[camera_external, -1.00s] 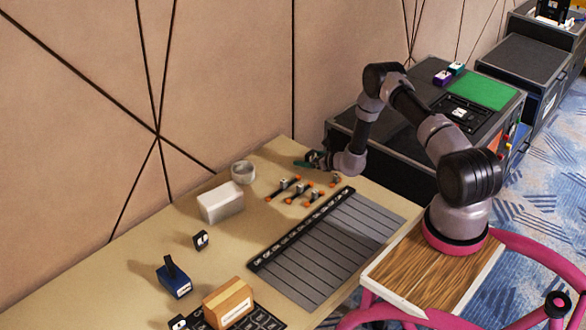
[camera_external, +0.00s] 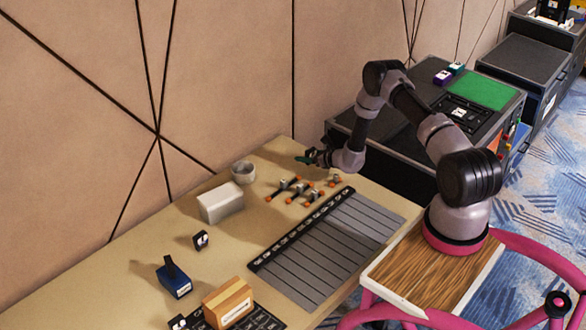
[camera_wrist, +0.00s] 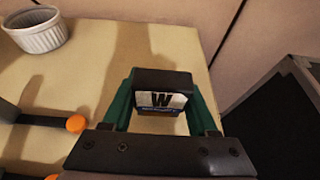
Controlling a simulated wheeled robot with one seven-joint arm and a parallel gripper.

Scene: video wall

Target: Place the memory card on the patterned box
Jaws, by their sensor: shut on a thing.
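My gripper (camera_external: 306,159) is over the far right end of the table, near the wall. In the wrist view its green fingers (camera_wrist: 160,105) are shut on a small black memory card (camera_wrist: 163,79) with a white label bearing a "W". The card is above the table top, and its underside is hidden. It is too small to make out in the external view. I cannot tell for sure which thing is the patterned box. A brown cardboard box (camera_external: 228,303) with lighter bands and a white label stands at the near end of the table.
A white ramekin (camera_external: 243,172) and a white box (camera_external: 220,203) stand near the wall. Orange-tipped dark tools (camera_external: 303,190) lie beside a grey slatted panel (camera_external: 330,245). A blue block (camera_external: 174,280) and a small black item (camera_external: 201,240) stand farther left. Bare table (camera_external: 110,290) shows at left.

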